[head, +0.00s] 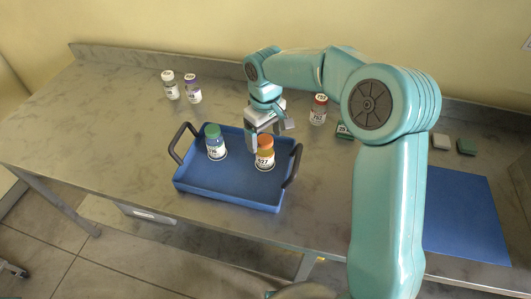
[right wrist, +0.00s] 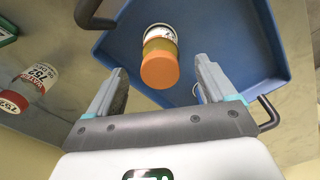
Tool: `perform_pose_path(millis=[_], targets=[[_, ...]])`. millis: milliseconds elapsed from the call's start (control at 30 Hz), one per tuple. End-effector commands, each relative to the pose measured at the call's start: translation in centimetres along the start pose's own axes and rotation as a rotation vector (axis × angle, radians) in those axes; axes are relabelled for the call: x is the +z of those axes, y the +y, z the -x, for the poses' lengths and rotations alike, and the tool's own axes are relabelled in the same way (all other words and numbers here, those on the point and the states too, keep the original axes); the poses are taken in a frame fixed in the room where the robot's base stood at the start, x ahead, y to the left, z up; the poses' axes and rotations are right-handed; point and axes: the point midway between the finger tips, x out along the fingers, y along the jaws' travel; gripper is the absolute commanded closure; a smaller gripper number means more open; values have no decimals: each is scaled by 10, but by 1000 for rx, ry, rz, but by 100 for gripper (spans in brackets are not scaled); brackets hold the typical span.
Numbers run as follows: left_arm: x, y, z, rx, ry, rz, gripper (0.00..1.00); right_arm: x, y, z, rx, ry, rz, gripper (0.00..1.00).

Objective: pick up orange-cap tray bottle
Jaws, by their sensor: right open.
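The orange-cap bottle (head: 265,153) stands upright in the right half of the blue tray (head: 222,186). In the right wrist view the bottle (right wrist: 160,55) shows cap-first beyond the fingertips, roughly midway between them. My right gripper (head: 267,135) is above and close to the bottle in the head view. Its two fingers (right wrist: 162,80) are spread apart with nothing between them. A green-cap bottle (head: 214,142) stands in the left part of the same tray. My left gripper is not in view.
The tray has dark handles (head: 293,165) at both ends. A white-cap bottle (head: 169,85) and a purple-cap bottle (head: 192,88) stand at the back left. A red-cap bottle (head: 318,109) stands behind the tray. A blue mat (head: 465,213) lies at right.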

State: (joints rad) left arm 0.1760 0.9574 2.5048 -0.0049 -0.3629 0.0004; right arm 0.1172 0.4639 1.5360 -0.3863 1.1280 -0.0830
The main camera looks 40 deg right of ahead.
Motion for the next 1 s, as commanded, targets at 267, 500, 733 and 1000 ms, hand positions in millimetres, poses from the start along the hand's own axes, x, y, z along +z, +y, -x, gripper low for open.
perform_pose_path(millis=[267, 500, 733, 1000], targets=[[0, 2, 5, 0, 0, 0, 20, 2, 0, -41, 0, -3, -1, 16], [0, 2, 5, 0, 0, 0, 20, 1, 1, -46, 0, -1, -1, 16], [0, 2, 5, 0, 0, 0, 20, 1, 1, -46, 0, -1, 0, 78], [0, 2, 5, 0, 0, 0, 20, 1, 1, -45, 0, 0, 0, 80]])
